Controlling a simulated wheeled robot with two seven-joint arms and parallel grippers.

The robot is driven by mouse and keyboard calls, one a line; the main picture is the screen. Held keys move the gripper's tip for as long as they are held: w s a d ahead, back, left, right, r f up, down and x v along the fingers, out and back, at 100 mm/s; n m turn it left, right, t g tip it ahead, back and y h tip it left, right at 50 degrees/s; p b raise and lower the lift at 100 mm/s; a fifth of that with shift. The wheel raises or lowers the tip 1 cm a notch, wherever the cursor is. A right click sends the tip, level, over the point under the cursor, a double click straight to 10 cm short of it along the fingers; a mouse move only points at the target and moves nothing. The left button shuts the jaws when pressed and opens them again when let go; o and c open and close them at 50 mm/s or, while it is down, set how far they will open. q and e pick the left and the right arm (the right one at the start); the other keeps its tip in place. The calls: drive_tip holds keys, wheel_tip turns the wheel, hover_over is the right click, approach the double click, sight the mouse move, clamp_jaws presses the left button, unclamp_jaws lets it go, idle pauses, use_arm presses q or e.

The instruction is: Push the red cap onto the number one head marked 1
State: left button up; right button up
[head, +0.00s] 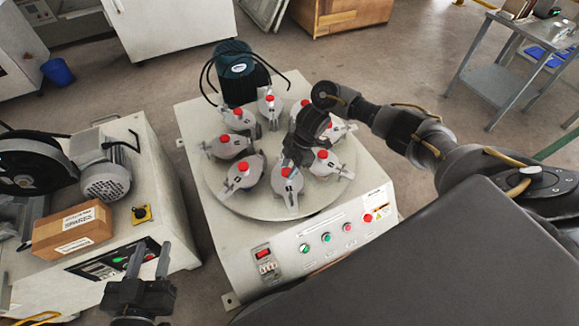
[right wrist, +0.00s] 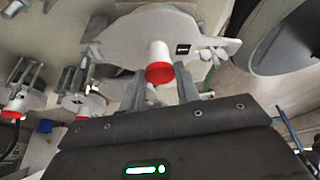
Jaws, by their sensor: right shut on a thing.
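Several grey heads with red caps stand in a ring on a round turntable (head: 225,195). My right gripper (head: 297,158) is low over the near part of the ring, beside the red cap (head: 285,169) of the front head (head: 287,185). In the right wrist view, my right gripper (right wrist: 160,88) has its fingers on either side of a red cap (right wrist: 160,73) with a white cylindrical side and is shut on it. A pale head (right wrist: 135,40) with a small dark label lies just beyond. My left gripper (head: 148,262) is open and empty at lower left.
Other capped heads (head: 241,174) stand close on both sides of my right gripper. A green motor (head: 238,75) rises behind the turntable. A control panel (head: 325,238) is in front. A cardboard box (head: 72,230) sits on the left machine.

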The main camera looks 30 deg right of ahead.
drive_tip(key=shift+f, duration=0.3)
idle(0.5)
drive_tip(key=o, duration=1.5)
